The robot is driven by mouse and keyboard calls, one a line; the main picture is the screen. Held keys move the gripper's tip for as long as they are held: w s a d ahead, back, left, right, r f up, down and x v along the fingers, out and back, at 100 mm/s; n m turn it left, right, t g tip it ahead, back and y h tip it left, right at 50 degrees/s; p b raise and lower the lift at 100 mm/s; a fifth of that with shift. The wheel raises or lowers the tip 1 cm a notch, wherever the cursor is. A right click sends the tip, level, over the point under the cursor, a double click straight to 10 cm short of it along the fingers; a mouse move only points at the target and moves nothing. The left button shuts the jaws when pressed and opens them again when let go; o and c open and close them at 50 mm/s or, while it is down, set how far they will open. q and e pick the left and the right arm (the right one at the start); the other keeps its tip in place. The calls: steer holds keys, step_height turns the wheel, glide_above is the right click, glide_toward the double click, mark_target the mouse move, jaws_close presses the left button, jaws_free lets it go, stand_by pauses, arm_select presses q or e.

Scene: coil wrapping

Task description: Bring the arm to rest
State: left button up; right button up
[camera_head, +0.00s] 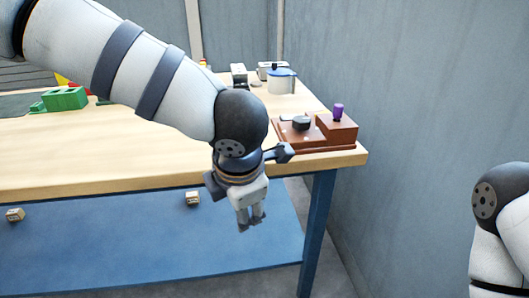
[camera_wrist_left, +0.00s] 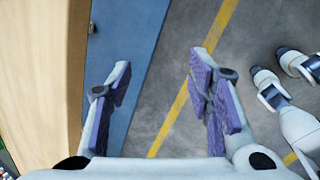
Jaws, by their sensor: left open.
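My left gripper (camera_head: 250,222) hangs pointing down in front of the table's front edge, with its jaws apart. In the left wrist view its two purple-padded fingers (camera_wrist_left: 160,88) stand wide apart with nothing between them, over the blue lower surface and grey floor. My left arm (camera_head: 150,75) reaches in from the upper left, over the table. Part of my right arm (camera_head: 498,215) shows at the right edge of the head view; its gripper is not visible there.
The wooden table (camera_head: 120,145) holds a brown wooden fixture (camera_head: 343,132) with a purple cylinder (camera_head: 338,111), a lidded pot (camera_head: 281,84) and green blocks (camera_head: 65,98). A blue lower shelf (camera_head: 130,250) lies below. A grey wall (camera_head: 420,80) stands right; floor is clear.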

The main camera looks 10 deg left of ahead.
arm_select(q)
steer(key=s+a+f+m, duration=0.3)
steer(key=s+f+m, duration=0.15)
steer(key=f, duration=0.25)
steer(key=s+a+f+m+g, duration=0.1)
steer(key=s+a+f+m, duration=0.2)
steer(key=f+m, duration=0.35)
steer(key=s+a+f+m, duration=0.3)
steer(key=s+f, duration=0.1)
steer(key=f, duration=0.5)
steer(key=s+a+f+m+g, duration=0.1)
steer(key=s+m, duration=0.4)
steer(key=s, duration=0.5)
steer(key=s+a+f+m+g+h, duration=0.1)
steer(key=s+f+m+g, duration=0.3)
steer(key=s, duration=0.7)
steer(key=shift+a+m, duration=0.8)
steer(key=shift+m, duration=0.2)
